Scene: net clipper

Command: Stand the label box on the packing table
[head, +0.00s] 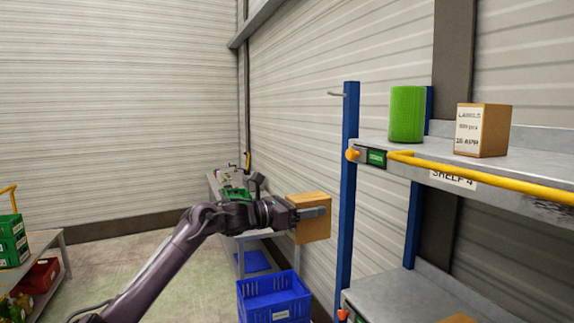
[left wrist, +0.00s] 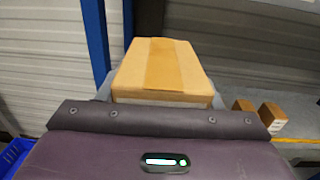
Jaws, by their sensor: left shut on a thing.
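My left gripper (head: 312,213) is shut on a brown cardboard box (head: 316,232) and holds it in the air, left of the blue shelf post. In the left wrist view, the held box (left wrist: 163,70) fills the upper middle, with a tape strip along its top; no writing on it can be read. Another brown box (head: 482,131), with a white label reading LABELS, stands upright on the shelf at right. A grey table (head: 216,187) with small items on it stands behind my left arm, partly hidden by it. My right gripper is not in view.
The shelf rack (head: 349,200) stands right of the held box, with a yellow rail (head: 470,176) along its front. A green cylinder (head: 407,115) stands on it. A blue crate (head: 274,300) is below. A cart with green crates (head: 12,240) is at far left. Floor between is clear.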

